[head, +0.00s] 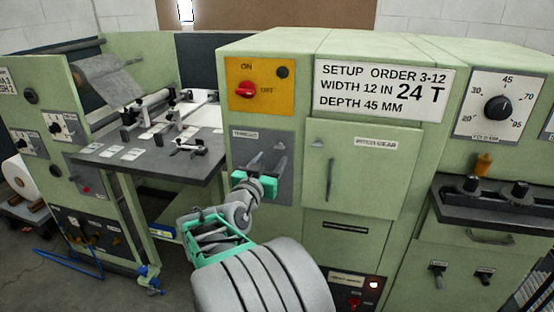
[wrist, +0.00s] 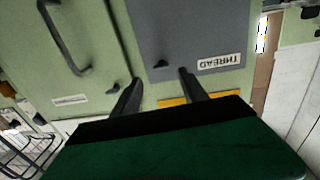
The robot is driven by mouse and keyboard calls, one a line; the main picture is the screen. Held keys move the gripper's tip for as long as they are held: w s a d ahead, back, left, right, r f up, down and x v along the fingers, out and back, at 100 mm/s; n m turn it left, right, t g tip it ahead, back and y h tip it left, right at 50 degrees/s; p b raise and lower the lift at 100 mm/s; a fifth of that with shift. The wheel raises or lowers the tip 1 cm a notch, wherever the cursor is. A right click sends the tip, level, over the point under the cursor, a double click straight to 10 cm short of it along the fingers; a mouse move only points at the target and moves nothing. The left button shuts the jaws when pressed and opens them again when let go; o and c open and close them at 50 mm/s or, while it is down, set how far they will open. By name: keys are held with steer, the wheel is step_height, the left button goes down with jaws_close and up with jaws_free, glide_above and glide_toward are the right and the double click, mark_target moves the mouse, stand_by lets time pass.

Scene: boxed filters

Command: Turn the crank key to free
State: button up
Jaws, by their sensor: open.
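A grey panel (head: 244,146) with a small label at its top left is on the green machine's front, below the yellow ON/OFF plate. In the wrist view this panel (wrist: 205,30) carries a label reading THREAD, upside down. A small dark pointed part (wrist: 160,64) stands on it, possibly the crank key; its setting cannot be read. My gripper (head: 266,161) is in front of the panel and covers much of it in the head view. In the wrist view my gripper (wrist: 160,77) has its two dark fingers apart, with the pointed part showing between and beyond their tips. Nothing is held.
Right of the panel is a green door (head: 362,170) with an upright handle. Above are the yellow plate (head: 260,86) with its red switch and a setup order sign (head: 382,90). A dark table (head: 150,150) with small fittings stands left. Floor at lower left is partly clear.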

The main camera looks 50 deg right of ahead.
mark_target(280, 147)
steer(key=x, duration=0.6)
steer(key=shift+w+d+p, duration=0.15)
steer(key=shift+d+p, duration=0.1)
steer(key=shift+p, duration=0.15)
jaws_close()
